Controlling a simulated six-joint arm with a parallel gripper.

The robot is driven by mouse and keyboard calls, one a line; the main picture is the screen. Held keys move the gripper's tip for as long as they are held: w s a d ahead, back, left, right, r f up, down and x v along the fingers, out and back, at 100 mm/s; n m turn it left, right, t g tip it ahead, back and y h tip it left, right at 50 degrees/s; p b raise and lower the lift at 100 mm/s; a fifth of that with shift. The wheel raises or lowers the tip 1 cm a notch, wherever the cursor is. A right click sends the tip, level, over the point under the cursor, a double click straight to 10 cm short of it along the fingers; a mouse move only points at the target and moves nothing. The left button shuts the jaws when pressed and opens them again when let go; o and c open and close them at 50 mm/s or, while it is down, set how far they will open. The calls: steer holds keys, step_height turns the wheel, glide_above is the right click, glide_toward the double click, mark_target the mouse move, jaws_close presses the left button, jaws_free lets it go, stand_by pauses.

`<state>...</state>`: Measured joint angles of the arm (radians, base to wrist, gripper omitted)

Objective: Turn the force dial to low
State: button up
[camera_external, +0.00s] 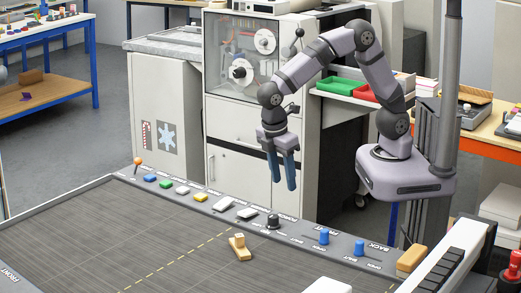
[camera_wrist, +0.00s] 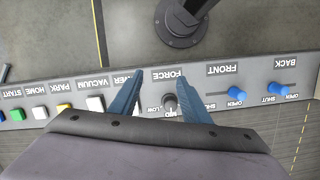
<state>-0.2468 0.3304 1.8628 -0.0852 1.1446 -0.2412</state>
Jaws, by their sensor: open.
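The force dial (camera_external: 273,221) is a dark round knob on the grey control strip (camera_external: 319,253) along the table's far edge. In the wrist view the dial (camera_wrist: 169,101) sits below the upside-down FORCE label, with LOW at its left and MID beneath it. Which mark its pointer faces is too small to tell. My gripper (camera_external: 281,187) is open and empty, its two blue fingers pointing down above the strip, apart from the dial. In the wrist view my gripper's fingers (camera_wrist: 160,76) spread on either side of the dial, whose lower side is close to the gripper body's edge.
Blue FRONT (camera_external: 324,236) and BACK (camera_external: 360,248) sliders stand right of the dial. White switches (camera_external: 247,214) and several coloured buttons lie to its left. An orange-topped lever (camera_external: 138,162) is at the strip's far left.

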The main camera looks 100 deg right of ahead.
mark_target(273, 215)
steer(key=w+a+f+n+h, duration=0.1)
steer(key=w+a+n, duration=0.3)
steer(key=a, duration=0.5)
steer(key=shift+w+n+g+h, duration=0.4)
steer(key=shift+w+h, duration=0.2)
steer(key=shift+w, duration=0.35)
steer(key=shift+d+f, duration=0.1)
steer(key=shift+p+x, duration=0.95)
steer(key=shift+x, duration=2.55)
steer(key=c, duration=1)
steer(key=shift+c, duration=0.2)
